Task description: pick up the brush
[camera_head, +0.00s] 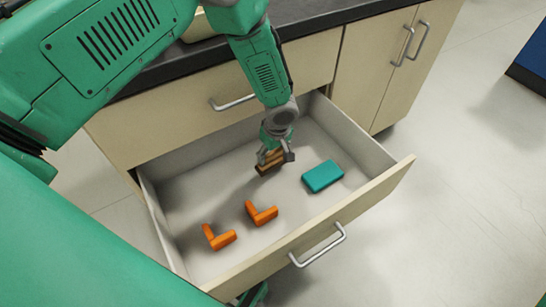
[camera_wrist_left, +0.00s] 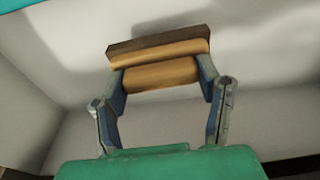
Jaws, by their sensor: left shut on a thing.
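The brush (camera_wrist_left: 160,74) has a tan wooden body and a dark brown strip along its far edge. In the head view the brush (camera_head: 268,162) is inside the open drawer, toward its back middle. My left gripper (camera_head: 275,151) reaches down into the drawer and is shut on the brush. In the left wrist view the fingers of my left gripper (camera_wrist_left: 160,88) press on both ends of the tan body. I cannot tell whether the brush touches the drawer floor.
The open drawer (camera_head: 345,205) also holds two orange L-shaped pieces (camera_head: 261,213) (camera_head: 218,238) near its front and a teal block (camera_head: 323,176) on the right. The drawer walls surround my gripper. A dark countertop (camera_head: 310,14) is above, with closed cabinet doors (camera_head: 398,65) to the right.

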